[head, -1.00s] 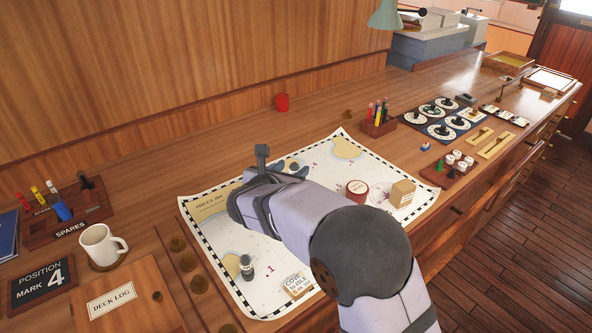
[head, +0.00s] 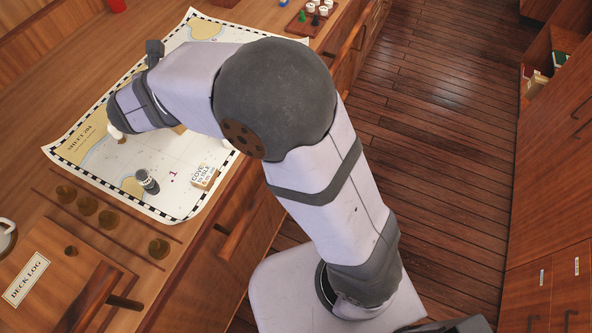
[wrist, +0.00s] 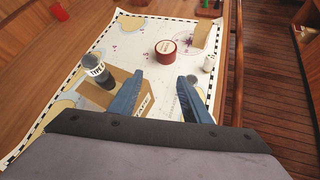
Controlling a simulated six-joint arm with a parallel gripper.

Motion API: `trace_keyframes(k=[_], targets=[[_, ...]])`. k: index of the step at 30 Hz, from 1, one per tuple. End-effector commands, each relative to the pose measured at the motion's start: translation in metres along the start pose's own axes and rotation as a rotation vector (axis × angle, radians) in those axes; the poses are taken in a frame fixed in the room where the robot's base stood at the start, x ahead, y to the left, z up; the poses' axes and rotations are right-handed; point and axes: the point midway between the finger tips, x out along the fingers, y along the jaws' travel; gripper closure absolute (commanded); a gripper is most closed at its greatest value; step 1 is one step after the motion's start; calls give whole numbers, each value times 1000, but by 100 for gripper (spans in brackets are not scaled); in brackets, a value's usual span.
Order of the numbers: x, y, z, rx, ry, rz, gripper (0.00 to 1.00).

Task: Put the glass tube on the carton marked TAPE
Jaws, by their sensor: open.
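The carton marked TAPE (wrist: 143,103) shows in the wrist view, partly hidden behind my left finger. My gripper (wrist: 160,84) is open, its blue fingers apart over the chart, with nothing clearly held. A dark cylinder with a white lettered band (wrist: 94,70) stands beside or on the carton; I cannot tell which. A faint grey shape (wrist: 186,88) lies by my right finger; I cannot tell whether it is the glass tube. In the head view my arm hides the carton, and a pale object (head: 116,133) shows just below my gripper's end.
The chart (head: 105,165) bears a dark labelled cylinder (head: 147,181) and a COVE to ISLE block (head: 204,177). The wrist view also shows a red roll (wrist: 166,53), a tan carton (wrist: 202,36) and a white piece (wrist: 209,63). A DECK LOG box (head: 28,279) lies at the left.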

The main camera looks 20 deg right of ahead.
Motion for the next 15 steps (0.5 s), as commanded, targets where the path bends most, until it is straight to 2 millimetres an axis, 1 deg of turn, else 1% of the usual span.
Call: trace_keyframes(k=[1, 2, 3, 4, 5, 6, 8, 9, 11, 12, 15], targets=[[9, -40, 1, 140, 47, -87, 56], [12, -64, -2, 234, 77, -141, 56], [15, -95, -7, 369, 113, -218, 56], [15, -118, -12, 474, 138, -278, 56], [13, -141, -19, 585, 160, -340, 56], [10, -171, -28, 736, 183, -426, 56], [0, -208, -43, 966, 207, -552, 56], [-8, -230, -55, 1116, 214, -635, 56], [-21, -256, -72, 1333, 215, -755, 56], [-30, -270, -82, 1471, 209, -830, 56], [-51, -293, -105, 1771, 179, -994, 56]])
